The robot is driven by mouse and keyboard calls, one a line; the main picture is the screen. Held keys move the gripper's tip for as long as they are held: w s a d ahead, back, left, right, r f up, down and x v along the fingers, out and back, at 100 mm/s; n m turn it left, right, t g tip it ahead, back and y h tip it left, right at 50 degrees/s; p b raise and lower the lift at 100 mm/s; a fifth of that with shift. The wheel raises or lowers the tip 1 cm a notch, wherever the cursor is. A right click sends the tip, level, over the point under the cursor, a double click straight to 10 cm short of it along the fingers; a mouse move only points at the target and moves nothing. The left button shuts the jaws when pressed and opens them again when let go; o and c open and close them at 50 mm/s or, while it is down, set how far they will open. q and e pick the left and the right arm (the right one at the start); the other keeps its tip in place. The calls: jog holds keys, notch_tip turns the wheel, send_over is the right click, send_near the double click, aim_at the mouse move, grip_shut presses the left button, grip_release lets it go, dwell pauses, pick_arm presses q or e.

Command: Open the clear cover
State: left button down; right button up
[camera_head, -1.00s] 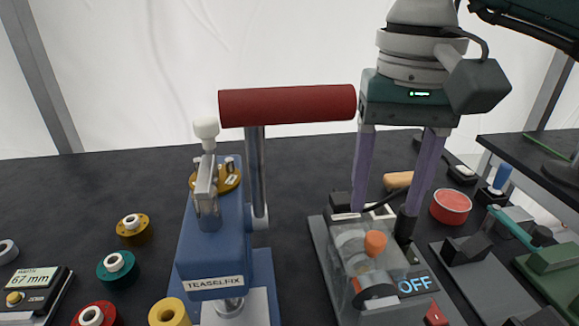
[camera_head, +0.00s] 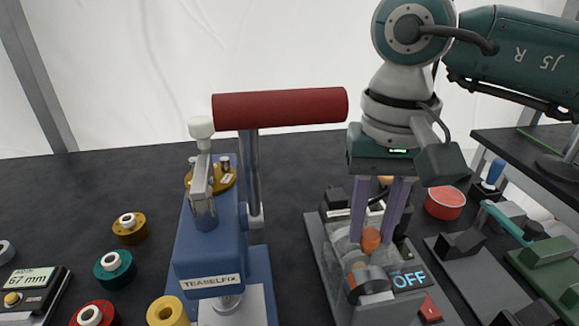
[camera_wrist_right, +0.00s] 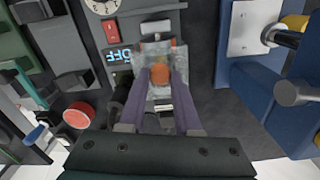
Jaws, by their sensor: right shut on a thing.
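The clear cover (camera_head: 345,247) is a see-through box on a grey machine base, with an orange knob (camera_head: 371,240) on it. My right gripper (camera_head: 374,236) reaches down from above, its two purple fingers on either side of the knob and shut on it. In the right wrist view the knob (camera_wrist_right: 160,75) shows between the fingertips, with the clear cover (camera_wrist_right: 178,62) around it. A dark round part (camera_head: 368,281) shows at the front of the machine. I cannot tell whether the cover is raised at all. My left gripper is not in view.
A blue press (camera_head: 210,250) with a red roller handle (camera_head: 280,108) stands close on the left. A lit OFF panel (camera_head: 409,279) and red switch (camera_head: 430,310) sit on the machine's right. A red round tub (camera_head: 445,203) stands behind on the right.

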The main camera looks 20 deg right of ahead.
grip_shut()
dwell(0.9)
